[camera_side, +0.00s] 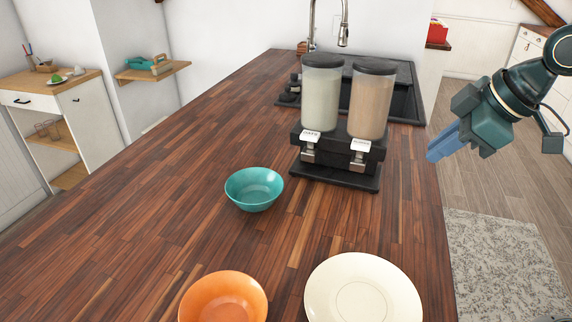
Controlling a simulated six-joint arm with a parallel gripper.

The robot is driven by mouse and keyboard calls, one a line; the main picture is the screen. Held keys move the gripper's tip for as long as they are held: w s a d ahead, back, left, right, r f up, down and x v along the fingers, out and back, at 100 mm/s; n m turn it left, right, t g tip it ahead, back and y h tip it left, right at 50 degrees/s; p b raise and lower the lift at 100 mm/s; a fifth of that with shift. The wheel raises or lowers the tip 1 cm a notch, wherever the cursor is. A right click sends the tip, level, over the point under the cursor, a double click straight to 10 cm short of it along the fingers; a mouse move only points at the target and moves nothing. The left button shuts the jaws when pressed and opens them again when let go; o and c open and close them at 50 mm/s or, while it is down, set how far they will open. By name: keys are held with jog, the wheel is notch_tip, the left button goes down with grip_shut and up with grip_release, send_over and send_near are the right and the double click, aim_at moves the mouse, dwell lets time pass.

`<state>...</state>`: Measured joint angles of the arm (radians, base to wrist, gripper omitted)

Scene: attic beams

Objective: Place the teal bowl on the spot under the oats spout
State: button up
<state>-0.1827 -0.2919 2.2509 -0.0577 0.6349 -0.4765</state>
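The teal bowl (254,189) stands upright and empty on the wooden counter, left of and in front of the dispenser. The dispenser has two clear containers with black lids on a black base (338,176). The left container (320,98) holds pale contents, and the right container (369,106) holds browner contents. Each has a spout with a small white label, too small to read surely. My gripper (436,150) is in the air right of the dispenser, well apart from the bowl. Its blue fingers overlap in this view, so their opening is unclear.
An orange bowl (223,298) and a cream plate (362,291) lie at the counter's front. A black sink (400,97) with a tap (343,30) is behind the dispenser. The counter (150,200) is clear left of the teal bowl. Its right edge runs below my gripper.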

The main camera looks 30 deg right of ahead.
jog(key=w+a+f+n+y, duration=0.1)
jog(key=w+a+f+n, duration=0.4)
jog(key=w+a, duration=0.4)
jog(key=n+y, duration=0.2)
jog(key=n, duration=0.3)
send_near(264, 204)
jog(key=v, duration=0.2)
jog(key=shift+s+r, duration=0.1)
jog(key=shift+r, duration=0.35)
jog(key=shift+f, duration=0.1)
jog(key=x, duration=0.8)
jog(key=shift+d+f, duration=0.15)
jog(key=shift+f, duration=0.1)
jog(key=shift+d+x, duration=0.1)
jog(key=shift+x, duration=1.2)
jog(key=shift+d+x, duration=0.15)
jog(key=shift+x, duration=1.15)
jog(key=shift+c, duration=0.2)
